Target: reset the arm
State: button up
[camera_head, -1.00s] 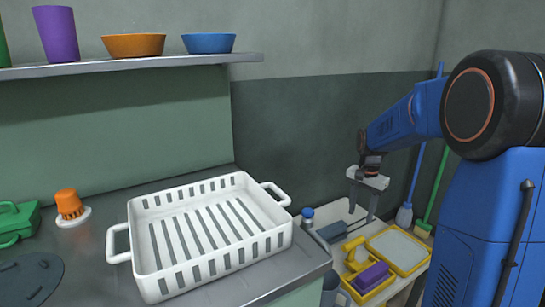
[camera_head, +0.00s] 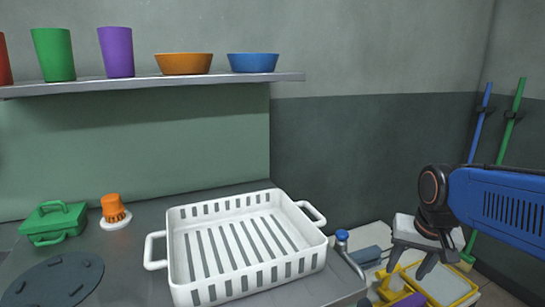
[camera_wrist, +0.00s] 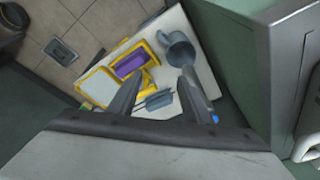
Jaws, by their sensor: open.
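My gripper (camera_head: 418,268) hangs at the right of the head view, fingers pointing down, open and empty. It is above a low white table with yellow items. In the wrist view my gripper's two fingers (camera_wrist: 160,97) are spread apart, with the table and a grey-blue tool beyond them. My blue arm reaches in from the right edge of the head view.
A white crate (camera_head: 178,274) stands empty on the grey counter, left of my gripper. A purple sponge-like block (camera_wrist: 131,63), a grey mug (camera_wrist: 178,50) and a yellow-rimmed tray (camera_wrist: 98,87) lie below. A blue broom (camera_head: 480,122) and green broom (camera_head: 513,122) lean at right.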

jog(key=s+a+f+n+t, duration=0.1)
jog(key=s+n, duration=0.3)
jog(key=s, duration=0.7)
jog(key=shift+s+a+f+t, duration=0.15)
jog(key=shift+a+f+t, duration=0.25)
jog(key=shift+a+f, duration=0.3)
jog(key=shift+a+r, duration=0.1)
